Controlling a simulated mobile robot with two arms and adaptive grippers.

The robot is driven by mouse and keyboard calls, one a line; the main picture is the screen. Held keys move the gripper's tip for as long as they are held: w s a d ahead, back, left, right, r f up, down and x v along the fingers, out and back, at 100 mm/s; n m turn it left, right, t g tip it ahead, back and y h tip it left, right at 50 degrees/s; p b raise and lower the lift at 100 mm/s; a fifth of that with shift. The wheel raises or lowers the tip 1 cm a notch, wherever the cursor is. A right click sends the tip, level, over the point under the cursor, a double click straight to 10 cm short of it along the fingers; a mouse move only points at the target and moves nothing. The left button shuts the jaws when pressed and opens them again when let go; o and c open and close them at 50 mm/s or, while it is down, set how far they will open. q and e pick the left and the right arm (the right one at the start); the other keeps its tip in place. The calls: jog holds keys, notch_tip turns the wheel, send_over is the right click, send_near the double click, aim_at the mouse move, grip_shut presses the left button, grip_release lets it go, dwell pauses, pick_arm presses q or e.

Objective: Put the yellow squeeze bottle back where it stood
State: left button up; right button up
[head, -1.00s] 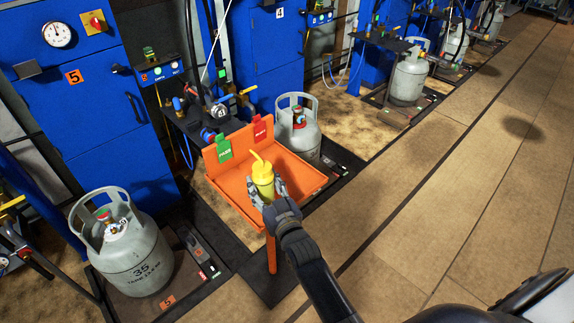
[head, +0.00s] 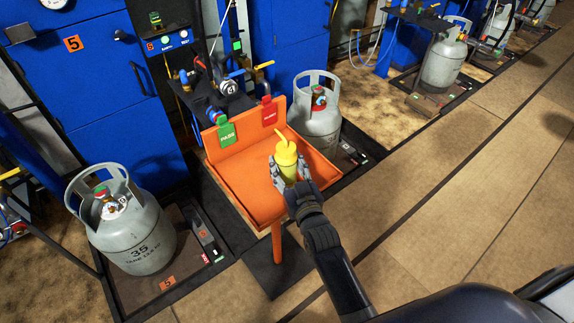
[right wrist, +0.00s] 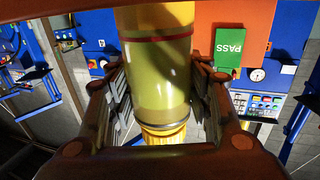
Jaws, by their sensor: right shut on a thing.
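The yellow squeeze bottle (head: 287,163) is upright in my right gripper (head: 291,179), its bent spout pointing up and left. The gripper is shut on the bottle's lower body. In the head view they overlap the orange tray (head: 240,188) on a post; I cannot tell whether the bottle's base touches it. In the right wrist view the bottle (right wrist: 158,75) fills the middle between the two fingers (right wrist: 160,95), with its ribbed yellow collar low in the picture. My left gripper is not in view.
The tray's raised back carries a green PASS tag (head: 227,134) and a red tag (head: 269,112). A grey gas cylinder (head: 318,125) stands behind the tray, another (head: 135,235) at left. Blue cabinets (head: 110,120) line the back. Open floor (head: 450,220) lies right.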

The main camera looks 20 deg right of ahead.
jog(key=shift+s+r, duration=0.1)
jog(key=shift+s, duration=0.05)
jog(key=o, duration=1.3)
jog(key=shift+c, duration=0.2)
jog(key=shift+s, duration=0.1)
jog(key=s, duration=1.1)
jog(key=shift+s+d, duration=0.15)
jog(key=shift+s, duration=0.25)
